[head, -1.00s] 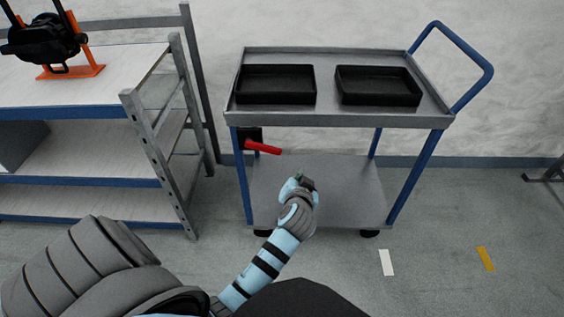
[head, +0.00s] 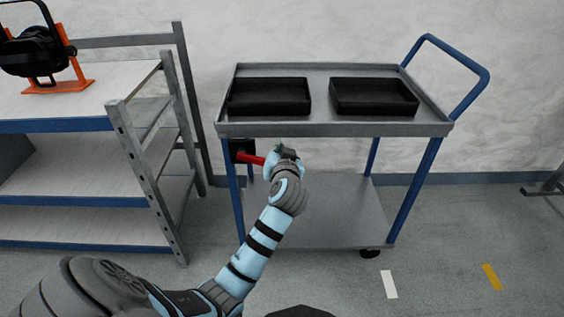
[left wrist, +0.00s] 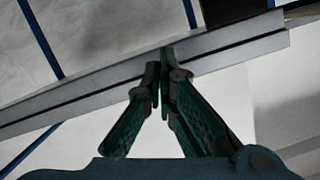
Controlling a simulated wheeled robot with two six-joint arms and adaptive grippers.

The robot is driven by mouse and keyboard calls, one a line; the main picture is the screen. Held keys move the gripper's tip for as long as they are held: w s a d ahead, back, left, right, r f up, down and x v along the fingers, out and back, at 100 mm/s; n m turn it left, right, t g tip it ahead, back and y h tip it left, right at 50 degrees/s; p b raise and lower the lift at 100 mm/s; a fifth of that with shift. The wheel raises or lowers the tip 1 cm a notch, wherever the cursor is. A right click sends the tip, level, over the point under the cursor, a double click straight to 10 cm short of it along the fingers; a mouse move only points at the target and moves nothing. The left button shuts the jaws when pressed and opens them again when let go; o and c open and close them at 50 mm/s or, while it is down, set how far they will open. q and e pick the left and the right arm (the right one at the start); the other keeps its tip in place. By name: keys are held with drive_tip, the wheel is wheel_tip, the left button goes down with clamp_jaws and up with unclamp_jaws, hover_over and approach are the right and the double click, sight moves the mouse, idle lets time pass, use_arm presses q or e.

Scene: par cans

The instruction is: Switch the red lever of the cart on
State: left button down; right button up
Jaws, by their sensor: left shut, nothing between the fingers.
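The red lever (head: 251,159) sticks out to the right from a black box (head: 240,150) at the cart's front left leg, below the top tray. It slopes slightly down to the right. My left gripper (head: 279,149) is at the lever's free end and hides its tip; I cannot tell whether they touch. The gripper is shut and empty, its fingertips (left wrist: 162,68) together in the left wrist view. The lever does not show clearly there. The cart (head: 330,130) is grey with blue legs and a blue handle. My right gripper is out of view.
Two black trays (head: 268,97) (head: 374,97) lie on the cart's top. A grey shelf rack (head: 145,150) stands close on the left, with an orange-framed black lamp (head: 40,55) on it. The floor right of the cart is mostly clear.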

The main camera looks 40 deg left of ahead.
sight(256, 158)
use_arm(q)
drive_tip(key=shift+m, duration=0.3)
drive_tip(key=shift+w+a+f+b, duration=0.2)
drive_tip(key=shift+a+f+b, duration=0.25)
drive_tip(key=shift+f, duration=0.4)
drive_tip(key=shift+w+a+f+b, duration=0.15)
drive_tip(key=shift+a+f+b, duration=0.25)
drive_tip(key=shift+f, duration=0.5)
drive_tip(key=shift+w+a+f+b, duration=0.25)
drive_tip(key=shift+a+f, duration=0.25)
drive_tip(key=shift+f, duration=0.35)
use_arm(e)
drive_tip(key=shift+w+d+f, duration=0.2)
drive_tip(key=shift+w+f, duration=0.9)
